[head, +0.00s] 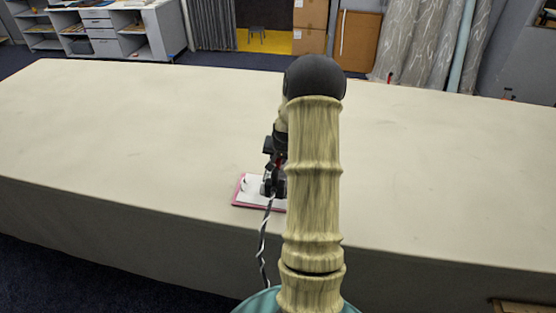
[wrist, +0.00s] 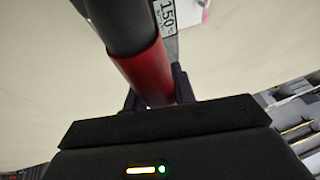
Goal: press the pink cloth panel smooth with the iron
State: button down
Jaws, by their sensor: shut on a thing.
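The pink cloth panel (head: 258,207) lies near the front edge of the long table, mostly under a white sheet-like piece (head: 254,194); a bit of pink also shows at the top of the wrist view (wrist: 206,4). My gripper (head: 275,160) is over the panel's right part, partly hidden behind my arm. In the wrist view my gripper (wrist: 155,88) is shut around the red and black handle of the iron (wrist: 142,62). A "150°C" label (wrist: 169,18) shows beside the handle. The iron's sole is hidden, so I cannot tell whether it touches the cloth.
A black and white cord (head: 263,240) hangs from the iron over the front edge of the table (head: 130,140). The cloth tabletop is clear on both sides. Shelves (head: 95,28), cardboard boxes (head: 309,25) and fabric rolls (head: 425,40) stand beyond it.

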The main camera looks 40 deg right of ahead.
jog(key=shift+w+r+p, duration=0.1)
jog(key=shift+r+p, duration=0.8)
jog(key=shift+r, duration=1.15)
jog(key=shift+f, duration=0.1)
